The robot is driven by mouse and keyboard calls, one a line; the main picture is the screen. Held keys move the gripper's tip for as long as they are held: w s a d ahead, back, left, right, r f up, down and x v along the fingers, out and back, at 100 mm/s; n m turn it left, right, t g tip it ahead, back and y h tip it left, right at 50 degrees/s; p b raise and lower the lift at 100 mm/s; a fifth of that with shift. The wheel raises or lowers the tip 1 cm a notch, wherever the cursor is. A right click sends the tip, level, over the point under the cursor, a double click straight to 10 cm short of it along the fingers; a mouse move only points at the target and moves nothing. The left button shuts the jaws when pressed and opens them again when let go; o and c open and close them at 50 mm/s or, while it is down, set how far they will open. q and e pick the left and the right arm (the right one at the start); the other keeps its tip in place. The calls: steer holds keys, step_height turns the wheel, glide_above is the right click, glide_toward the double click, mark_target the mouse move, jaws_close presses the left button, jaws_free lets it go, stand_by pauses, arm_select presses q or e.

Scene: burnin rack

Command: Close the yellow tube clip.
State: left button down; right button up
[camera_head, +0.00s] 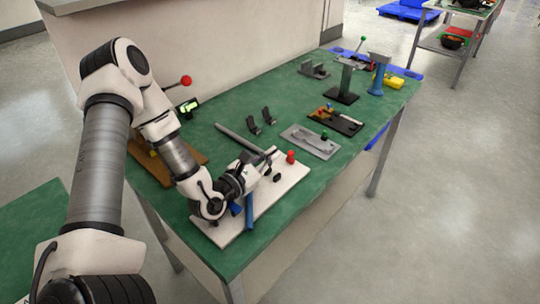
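My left gripper (268,164) is low over the white board (213,229) on the green table, close to a red knob (291,157) and small dark parts. The fingers are small and partly hidden by the wrist, so I cannot tell whether they are open or shut. A small yellow part (154,153) shows on the brown board (148,172) behind my arm. I cannot tell whether it is the yellow tube clip, or whether it is open. A larger yellow object (393,81) lies at the table's far right end. My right gripper is not in view.
A blue handle (249,212) stands by the white board's front edge. A red-knobbed lever (185,81) is at the back left.

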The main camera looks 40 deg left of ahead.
arm_select(q)
steer(key=c, duration=1.3)
jaws_free()
steer(key=shift+c, duration=0.2)
step_height(320, 180, up, 10)
steer(key=shift+f, duration=0.1)
